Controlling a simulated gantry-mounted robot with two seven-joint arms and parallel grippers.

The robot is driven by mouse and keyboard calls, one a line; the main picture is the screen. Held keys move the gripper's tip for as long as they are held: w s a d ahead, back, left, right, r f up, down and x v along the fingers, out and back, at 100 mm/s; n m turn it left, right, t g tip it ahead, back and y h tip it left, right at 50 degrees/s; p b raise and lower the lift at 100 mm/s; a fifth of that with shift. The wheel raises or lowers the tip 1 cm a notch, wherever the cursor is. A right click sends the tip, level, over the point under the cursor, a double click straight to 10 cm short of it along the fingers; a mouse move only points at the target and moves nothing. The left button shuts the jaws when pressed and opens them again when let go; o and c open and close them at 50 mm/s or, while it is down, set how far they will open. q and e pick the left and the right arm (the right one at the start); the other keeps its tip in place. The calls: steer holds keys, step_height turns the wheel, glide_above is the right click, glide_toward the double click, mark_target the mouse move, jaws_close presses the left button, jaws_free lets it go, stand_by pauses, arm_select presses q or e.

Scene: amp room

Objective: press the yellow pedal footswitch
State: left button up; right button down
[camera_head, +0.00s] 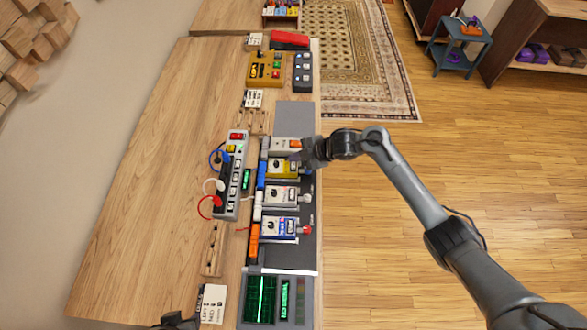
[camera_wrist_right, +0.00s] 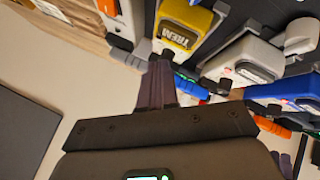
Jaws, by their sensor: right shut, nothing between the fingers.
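The yellow pedal (camera_head: 283,168) sits in the row of pedals on the dark board, between a pale grey pedal (camera_head: 283,145) and a white pedal (camera_head: 281,195). In the right wrist view the yellow pedal (camera_wrist_right: 178,36) shows its label, TREM. My right gripper (camera_head: 308,152) is shut and empty, at the right end of the yellow and pale grey pedals. In the right wrist view its fingertips (camera_wrist_right: 160,62) lie just in front of the yellow pedal's near end; I cannot tell whether they touch. The footswitch is not clearly seen. A dark part at the bottom edge may be my left gripper (camera_head: 175,321).
A blue pedal (camera_head: 278,229) and a green-screened device (camera_head: 261,298) stand nearer. A power strip (camera_head: 232,178) with cables lies left of the pedals. A gold multi-knob pedal (camera_head: 265,70) stands farther back. The left of the wooden table (camera_head: 150,150) is clear.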

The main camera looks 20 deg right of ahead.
mark_target(294, 165)
steer(key=shift+f, duration=0.7)
arm_select(q)
steer(key=shift+a+f, duration=0.1)
steer(key=shift+f, duration=0.4)
steer(key=shift+d, duration=0.2)
steer(key=shift+a, duration=0.2)
steer(key=shift+d+b, duration=0.15)
steer(key=shift+b, duration=0.15)
stand_by(0.4)
arm_select(e)
steer(key=shift+f, duration=0.15)
arm_select(q)
steer(key=shift+f, duration=0.15)
arm_select(e)
steer(key=shift+f, duration=0.25)
steer(key=shift+f, duration=0.1)
